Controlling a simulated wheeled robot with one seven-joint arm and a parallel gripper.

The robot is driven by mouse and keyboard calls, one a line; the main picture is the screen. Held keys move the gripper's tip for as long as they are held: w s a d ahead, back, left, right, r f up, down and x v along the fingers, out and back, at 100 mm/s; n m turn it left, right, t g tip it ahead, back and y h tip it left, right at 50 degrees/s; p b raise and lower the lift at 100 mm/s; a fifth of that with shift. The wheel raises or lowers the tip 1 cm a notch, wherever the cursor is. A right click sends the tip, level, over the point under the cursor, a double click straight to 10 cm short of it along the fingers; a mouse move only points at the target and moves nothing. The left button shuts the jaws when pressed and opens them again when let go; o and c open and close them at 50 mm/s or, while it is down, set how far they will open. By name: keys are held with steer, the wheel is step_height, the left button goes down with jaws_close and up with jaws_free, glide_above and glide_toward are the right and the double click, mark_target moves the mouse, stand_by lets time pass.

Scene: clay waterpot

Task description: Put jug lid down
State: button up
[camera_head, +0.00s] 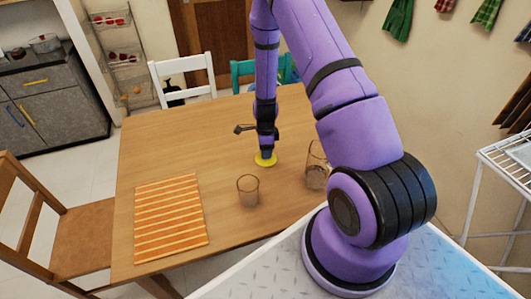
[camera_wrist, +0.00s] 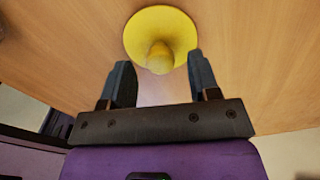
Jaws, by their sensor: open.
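The yellow jug lid (camera_head: 266,160) lies on the wooden table, right under my gripper (camera_head: 265,151) in the head view. In the wrist view the lid (camera_wrist: 158,25) is a yellow disc with a knob facing my gripper (camera_wrist: 158,72). The two dark fingers are apart, one on each side of the knob, with gaps between them and it. A clear glass jug (camera_head: 316,176) stands on the table to the right of the lid, partly hidden behind my arm.
A drinking glass (camera_head: 248,190) stands in front of the lid on the table (camera_head: 165,150). An orange striped placemat (camera_head: 170,217) lies at the left front. Chairs, one white (camera_head: 183,73), surround the table.

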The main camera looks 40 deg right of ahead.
steer(key=s+a+r+n+t, duration=0.1)
steer(key=s+a+r+n, duration=0.2)
steer(key=r, duration=1)
steer(key=s+a+r+n+t, duration=0.1)
steer(key=a+r+n, duration=0.3)
steer(key=r, duration=0.8)
steer(key=s+a+r+n+t, duration=0.15)
steer(key=r+n, duration=0.35)
steer(key=r, duration=0.8)
steer(key=s+a+r+n, duration=0.1)
steer(key=s+r+n, duration=0.3)
steer(key=s, duration=0.3)
steer(key=s+a+r+n+t, duration=0.1)
steer(key=s+a+r+n, duration=0.1)
steer(key=s+r+n, duration=0.2)
steer(key=s+a+r+n, duration=0.1)
steer(key=s+r+n, duration=0.2)
steer(key=s, duration=0.7)
steer(key=shift+a+r+n+t, duration=0.25)
steer(key=shift+r+n+t, duration=0.15)
steer(key=shift+r, duration=0.35)
